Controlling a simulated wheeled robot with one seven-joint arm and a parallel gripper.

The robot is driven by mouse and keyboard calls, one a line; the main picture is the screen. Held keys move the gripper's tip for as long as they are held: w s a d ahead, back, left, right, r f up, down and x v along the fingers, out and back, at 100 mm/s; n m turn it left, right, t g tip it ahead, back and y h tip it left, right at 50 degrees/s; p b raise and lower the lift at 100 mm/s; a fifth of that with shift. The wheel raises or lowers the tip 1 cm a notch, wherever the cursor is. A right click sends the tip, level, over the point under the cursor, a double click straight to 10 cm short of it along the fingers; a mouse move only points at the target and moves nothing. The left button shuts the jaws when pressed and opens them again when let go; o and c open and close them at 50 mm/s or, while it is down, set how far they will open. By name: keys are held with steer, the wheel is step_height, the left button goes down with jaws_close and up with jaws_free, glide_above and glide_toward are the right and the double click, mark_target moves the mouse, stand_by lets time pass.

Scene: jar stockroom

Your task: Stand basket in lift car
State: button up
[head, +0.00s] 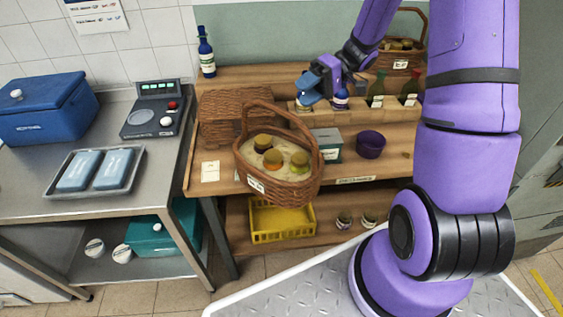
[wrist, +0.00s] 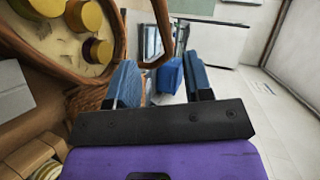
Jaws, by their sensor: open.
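A brown wicker basket (head: 305,183) with an arched handle stands at the front of the wooden bench and holds jars with yellow and olive lids on pale lining. Its rim (wrist: 121,50) and part of its handle show at the upper left in the wrist view. My gripper (head: 306,88) is open and empty, behind and above the basket's right side in the head view. In the wrist view the handle is near the left blue finger but not visibly gripped (wrist: 163,82). I cannot make out a lift car in either view.
A second basket (head: 398,61) stands at the back right. Bottles, a purple bowl (head: 371,145) and a grey-green box (head: 328,146) crowd the bench. A steel table (head: 25,190) at left holds a blue cooler (head: 45,108), scale and tray. A yellow crate (head: 282,222) sits below.

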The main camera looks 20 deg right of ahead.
mark_target(279, 108)
steer(key=shift+r+x, duration=0.15)
steer(key=shift+x, duration=2.5)
steer(key=shift+r+x, duration=0.15)
steer(key=shift+x, duration=2.5)
steer(key=shift+w+a, duration=0.15)
steer(key=shift+w, duration=0.05)
jaws_close()
